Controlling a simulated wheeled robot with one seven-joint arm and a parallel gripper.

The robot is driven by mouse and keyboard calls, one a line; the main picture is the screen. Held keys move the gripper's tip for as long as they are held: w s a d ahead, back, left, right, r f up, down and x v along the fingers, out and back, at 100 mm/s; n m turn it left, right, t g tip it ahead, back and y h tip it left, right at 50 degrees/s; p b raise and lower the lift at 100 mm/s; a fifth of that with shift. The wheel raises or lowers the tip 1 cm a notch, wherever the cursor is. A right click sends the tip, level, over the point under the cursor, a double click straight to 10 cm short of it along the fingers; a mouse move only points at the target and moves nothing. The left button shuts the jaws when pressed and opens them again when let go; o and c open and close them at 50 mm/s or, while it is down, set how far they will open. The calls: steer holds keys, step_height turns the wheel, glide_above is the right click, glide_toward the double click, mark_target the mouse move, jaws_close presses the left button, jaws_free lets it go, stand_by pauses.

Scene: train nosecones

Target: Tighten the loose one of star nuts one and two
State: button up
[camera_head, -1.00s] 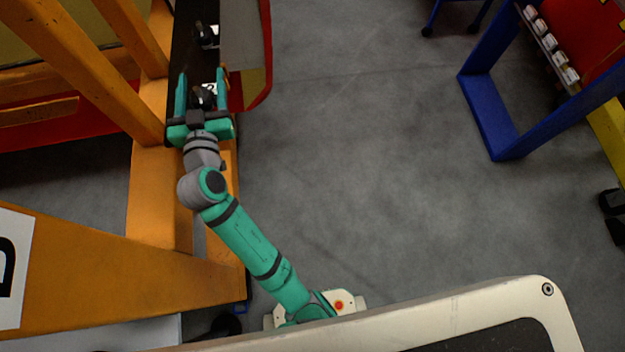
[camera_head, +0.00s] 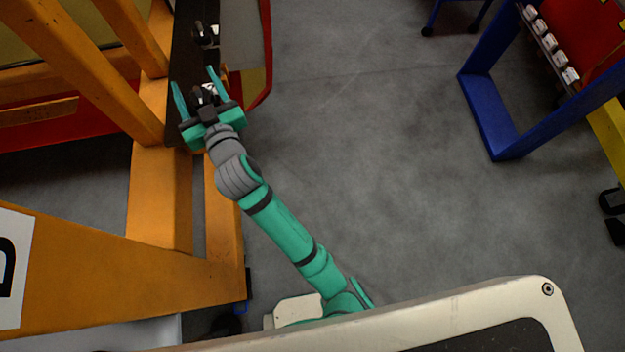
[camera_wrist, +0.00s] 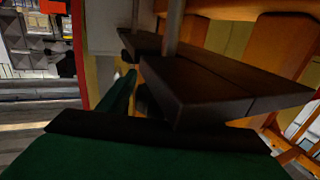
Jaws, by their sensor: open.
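Two black star nuts sit on the dark plate in the head view. One star nut (camera_head: 205,34) is farther up and clear of my gripper. The nearer star nut (camera_head: 198,95) lies between the fingers of my gripper (camera_head: 195,82). My gripper is open, with one teal finger on each side of this nut; I cannot tell whether either finger touches it. In the wrist view a green finger (camera_wrist: 118,103) shows beside the dark plate (camera_wrist: 215,85), and the nuts are not clear there. Which nut is loose cannot be seen.
An orange frame (camera_head: 150,200) stands close on the left of my arm. A red-edged panel (camera_head: 266,60) is just right of the plate. A blue frame (camera_head: 490,115) stands at the right. The grey floor (camera_head: 360,150) between is clear.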

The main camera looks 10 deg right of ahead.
mark_target(212, 101)
steer(key=shift+s+a+n+g+y, duration=0.2)
steer(key=shift+n+g+y, duration=0.45)
steer(key=shift+n+y, duration=0.45)
steer(key=shift+s+a+n+g+y, duration=0.1)
steer(key=shift+a+n+g+y, duration=0.2)
steer(key=shift+n+g+y, duration=0.8)
steer(key=shift+a+y, duration=0.1)
steer(key=shift+y, duration=0.7)
steer(key=shift+s+a+n+g+y, duration=0.15)
steer(key=shift+n+g+y, duration=0.5)
steer(key=shift+g, duration=0.1)
steer(key=shift+s+a+n+g+y, duration=0.15)
steer(key=shift+n+g+y, duration=0.45)
steer(key=shift+g, duration=0.15)
steer(key=shift+s+a+n+g+y, duration=0.15)
steer(key=shift+n+g+y, duration=0.5)
steer(key=shift+g, duration=0.1)
steer(key=v, duration=1)
steer(key=shift+s+d, duration=0.25)
steer(key=shift+s, duration=0.05)
steer(key=s+d+f+m+t+h, duration=0.4)
steer(key=s+d+f+h, duration=0.2)
steer(key=s+d+f, duration=0.7)
steer(key=shift+s+d+f+m, duration=0.35)
steer(key=shift+s+d, duration=0.7)
steer(key=shift+s, duration=0.95)
